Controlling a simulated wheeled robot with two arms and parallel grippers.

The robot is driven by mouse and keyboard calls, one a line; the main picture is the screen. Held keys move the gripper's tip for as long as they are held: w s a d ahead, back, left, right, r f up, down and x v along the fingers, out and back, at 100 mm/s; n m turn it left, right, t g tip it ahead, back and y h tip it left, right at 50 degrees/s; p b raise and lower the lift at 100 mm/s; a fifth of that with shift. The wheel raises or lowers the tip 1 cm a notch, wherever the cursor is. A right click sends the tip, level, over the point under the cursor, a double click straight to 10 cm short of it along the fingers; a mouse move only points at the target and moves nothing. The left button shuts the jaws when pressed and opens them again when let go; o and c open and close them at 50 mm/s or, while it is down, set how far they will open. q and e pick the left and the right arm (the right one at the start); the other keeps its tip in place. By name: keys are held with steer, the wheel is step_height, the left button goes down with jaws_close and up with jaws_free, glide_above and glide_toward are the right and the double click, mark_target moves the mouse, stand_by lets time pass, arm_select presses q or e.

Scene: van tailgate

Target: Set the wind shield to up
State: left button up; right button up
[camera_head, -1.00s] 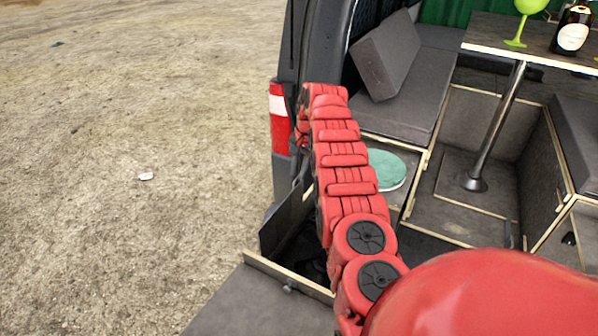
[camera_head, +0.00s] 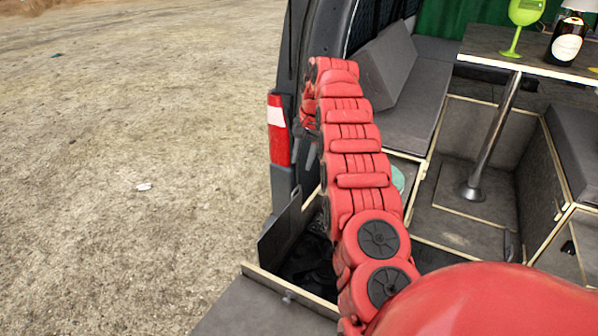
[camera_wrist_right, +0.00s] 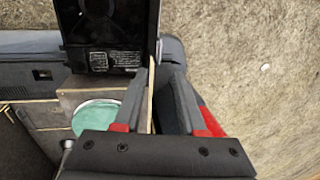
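The wind shield seems to be the dark upright panel (camera_head: 280,226) at the van's rear left corner, beside the dark recess with the stove. In the right wrist view a thin panel's pale wooden edge (camera_wrist_right: 152,98) runs between the fingers, nearer the left one. My right gripper (camera_wrist_right: 158,78) is open, its fingers apart on either side of that edge; I cannot tell whether either touches it. In the head view my red right arm hides most of the right gripper. My left gripper is not in view.
A black labelled unit (camera_wrist_right: 105,30) lies beside the panel. A green round disc (camera_wrist_right: 97,116) is near the gripper. The van's tail light (camera_head: 278,130) and door pillar are close to my arm. A table (camera_head: 478,52) with a glass and bottle stands inside. Open ground lies left.

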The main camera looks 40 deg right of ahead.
step_height(320, 180, up, 8)
steer(key=s+p, duration=0.1)
steer(key=p, duration=0.2)
steer(key=shift+s+d, duration=0.2)
steer(key=shift+d, duration=0.1)
